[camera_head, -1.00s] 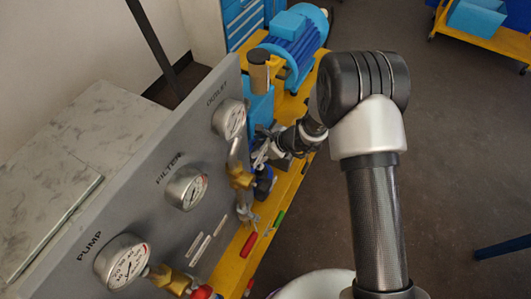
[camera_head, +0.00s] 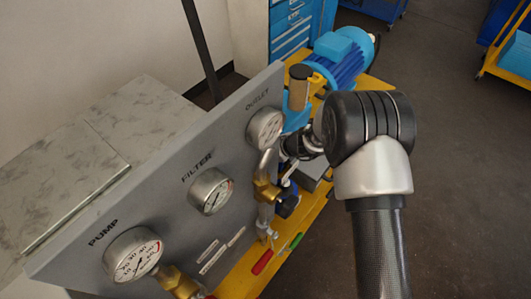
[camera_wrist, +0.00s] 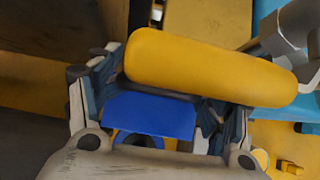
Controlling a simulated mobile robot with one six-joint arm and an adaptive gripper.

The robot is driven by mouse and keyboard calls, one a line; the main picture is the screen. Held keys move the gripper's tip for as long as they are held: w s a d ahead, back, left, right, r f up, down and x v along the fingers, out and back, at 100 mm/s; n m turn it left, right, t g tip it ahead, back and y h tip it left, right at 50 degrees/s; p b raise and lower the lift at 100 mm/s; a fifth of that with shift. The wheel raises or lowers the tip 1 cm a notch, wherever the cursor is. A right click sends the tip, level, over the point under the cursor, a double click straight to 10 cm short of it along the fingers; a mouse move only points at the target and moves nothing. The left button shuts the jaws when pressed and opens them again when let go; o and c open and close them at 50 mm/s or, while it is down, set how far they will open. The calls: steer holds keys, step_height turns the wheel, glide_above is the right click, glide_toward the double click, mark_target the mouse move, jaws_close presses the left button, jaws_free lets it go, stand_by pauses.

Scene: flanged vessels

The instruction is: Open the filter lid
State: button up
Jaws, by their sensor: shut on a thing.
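In the wrist view my gripper (camera_wrist: 165,95) reaches up to a thick yellow rounded handle (camera_wrist: 210,68), which lies slantwise across its fingertips. The tips are hidden by the handle, and the gripper is shut on it. A flat blue part (camera_wrist: 150,115) shows between the two fingers, with a round edge below it. In the head view my gripper is mostly hidden behind my arm, beside the gauge panel. The filter lid cannot be made out clearly in the head view. The FILTER gauge (camera_head: 211,191) sits in the middle of the grey panel.
The grey panel (camera_head: 110,215) also carries the OUTLET gauge (camera_head: 265,128) and the PUMP gauge (camera_head: 132,254). Brass fittings (camera_head: 266,187) and the yellow bench (camera_head: 240,270) lie close by. A blue motor (camera_head: 340,58) stands behind. Open floor (camera_head: 455,190) lies to the right.

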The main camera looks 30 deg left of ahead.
steer(key=shift+w+a+r, duration=0.2)
steer(key=shift+a+r, duration=0.2)
steer(key=shift+r, duration=0.1)
steer(key=o, duration=1.5)
steer(key=shift+s+d+f, duration=0.1)
steer(key=shift+d+f, duration=0.1)
steer(key=shift+d, duration=0.1)
steer(key=v, duration=0.7)
steer(key=shift+r, duration=0.15)
steer(key=shift+s+d+r, duration=0.1)
steer(key=shift+d+r, duration=0.05)
steer(key=shift+d, duration=0.1)
